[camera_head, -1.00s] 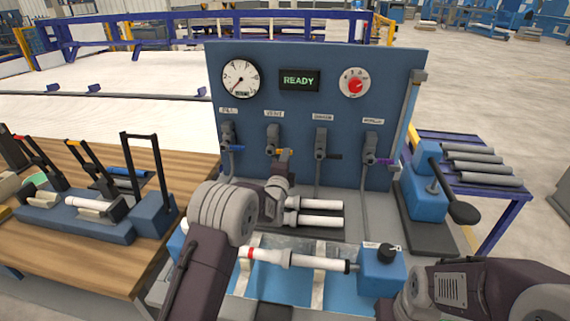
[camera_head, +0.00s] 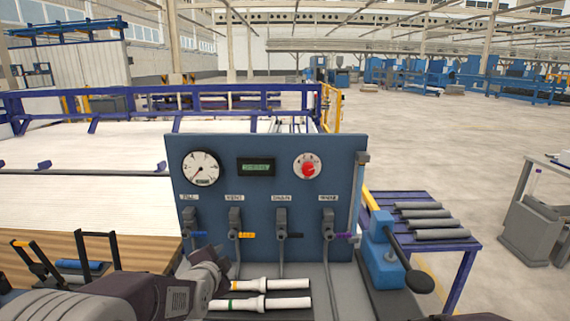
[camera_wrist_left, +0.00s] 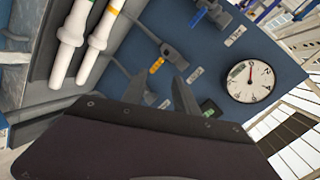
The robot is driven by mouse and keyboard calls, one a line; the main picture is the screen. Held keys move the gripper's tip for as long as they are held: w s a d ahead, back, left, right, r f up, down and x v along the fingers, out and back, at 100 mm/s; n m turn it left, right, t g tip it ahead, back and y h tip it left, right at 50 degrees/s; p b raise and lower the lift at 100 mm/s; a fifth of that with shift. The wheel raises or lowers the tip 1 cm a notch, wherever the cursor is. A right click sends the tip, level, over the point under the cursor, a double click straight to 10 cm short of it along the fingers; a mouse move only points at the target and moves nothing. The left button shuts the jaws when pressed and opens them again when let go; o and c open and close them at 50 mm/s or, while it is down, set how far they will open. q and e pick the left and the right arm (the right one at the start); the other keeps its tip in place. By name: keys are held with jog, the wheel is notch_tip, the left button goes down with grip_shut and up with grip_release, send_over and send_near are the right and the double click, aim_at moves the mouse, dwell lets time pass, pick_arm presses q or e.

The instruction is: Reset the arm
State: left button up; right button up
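My left arm comes in from the lower left in the head view. Its gripper (camera_head: 224,262) is near the lower left of the blue panel (camera_head: 340,190), above two white pipes. One pipe (camera_head: 275,284) has a yellow band and the other (camera_head: 262,304) a green band. They lie side by side and also show at the upper left of the wrist view (camera_wrist_left: 74,40). In that view the left gripper's two dark fingers (camera_wrist_left: 162,90) stand apart with nothing between them, facing the panel. My right gripper is out of view.
The panel carries a gauge (camera_head: 201,168), a small display (camera_head: 256,167), a red knob (camera_head: 308,167) and several valves with coloured handles. A blue lever device (camera_head: 384,255) stands at its right. Grey pipes lie on a blue table (camera_head: 462,243). A wooden bench (camera_head: 140,250) is at left.

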pick_arm(q)
jog(key=s+f+n+g, duration=0.4)
jog(key=s+f, duration=0.1)
jog(key=s, duration=0.4)
jog(key=s+f+n+g, duration=0.4)
jog(key=s+f, duration=0.1)
jog(key=s, duration=0.3)
jog(key=s+f+n+g, duration=0.3)
jog(key=s+f+n, duration=0.1)
jog(key=s, duration=0.5)
jog(key=shift+s+f+n+g, duration=0.35)
jog(key=shift+f+n+g, duration=0.05)
jog(key=shift+n, duration=0.1)
